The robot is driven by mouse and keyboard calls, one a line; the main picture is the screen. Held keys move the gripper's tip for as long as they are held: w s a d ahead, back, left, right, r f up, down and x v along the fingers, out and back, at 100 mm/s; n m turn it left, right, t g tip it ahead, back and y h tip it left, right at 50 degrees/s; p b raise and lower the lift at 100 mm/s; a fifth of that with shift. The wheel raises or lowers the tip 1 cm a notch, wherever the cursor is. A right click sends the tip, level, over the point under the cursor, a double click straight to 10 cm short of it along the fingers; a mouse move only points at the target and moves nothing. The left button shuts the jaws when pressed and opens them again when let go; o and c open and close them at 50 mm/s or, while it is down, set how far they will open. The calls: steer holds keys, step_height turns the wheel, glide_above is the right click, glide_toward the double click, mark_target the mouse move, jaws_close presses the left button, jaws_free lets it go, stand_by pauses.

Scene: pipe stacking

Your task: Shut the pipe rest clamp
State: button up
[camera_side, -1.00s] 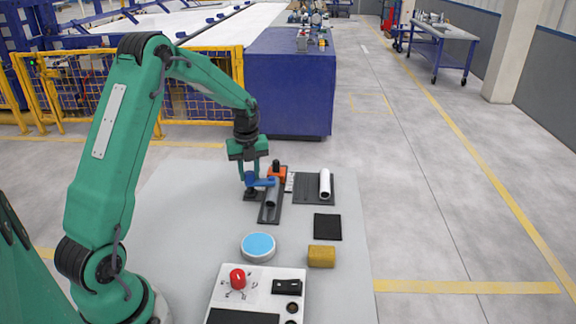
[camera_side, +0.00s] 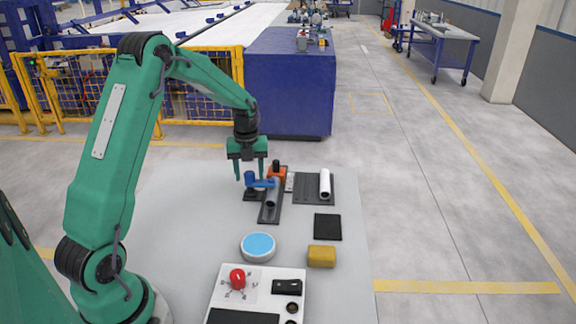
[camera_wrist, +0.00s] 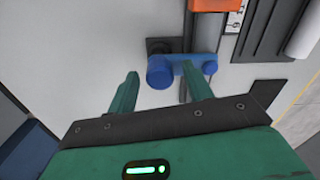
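The blue clamp (camera_side: 262,183) has a round upright knob at its left end, on a small dark base. Its arm reaches right across the dark pipe rest (camera_side: 268,218), where a grey pipe (camera_side: 271,198) lies. In the wrist view the blue clamp arm (camera_wrist: 188,66) also crosses the dark rail. My gripper (camera_side: 250,177) is open over the knob, with one finger on each side of it. In the wrist view the fingers are spread with the knob (camera_wrist: 160,73) between their tips and a gap on each side. Whether the clamp is latched cannot be seen.
An orange block with a black knob (camera_side: 277,172) stands at the far end of the rest. Right of it, a white pipe (camera_side: 325,184) lies on a dark ribbed tray (camera_side: 306,193). A blue-topped disc (camera_side: 258,246), yellow block (camera_side: 321,256), black pad (camera_side: 327,227) and control panel (camera_side: 225,298) are nearer.

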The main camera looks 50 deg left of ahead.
mark_target(249, 173)
steer(key=shift+r, duration=0.1)
steer(key=shift+r, duration=3.8)
steer(key=shift+s+d+r+n, duration=0.1)
steer(key=shift+d+r+n, duration=0.2)
steer(key=shift+r, duration=0.05)
steer(key=s+d+r+n+t, duration=0.4)
steer(key=s+d+r+n, duration=0.7)
steer(key=s+d+n, duration=0.45)
steer(key=s+d+f+n+t, duration=0.1)
steer(key=s+d+n, duration=0.3)
steer(key=n, duration=0.5)
steer(key=shift+s+d+t, duration=0.3)
steer(key=shift+s, duration=0.8)
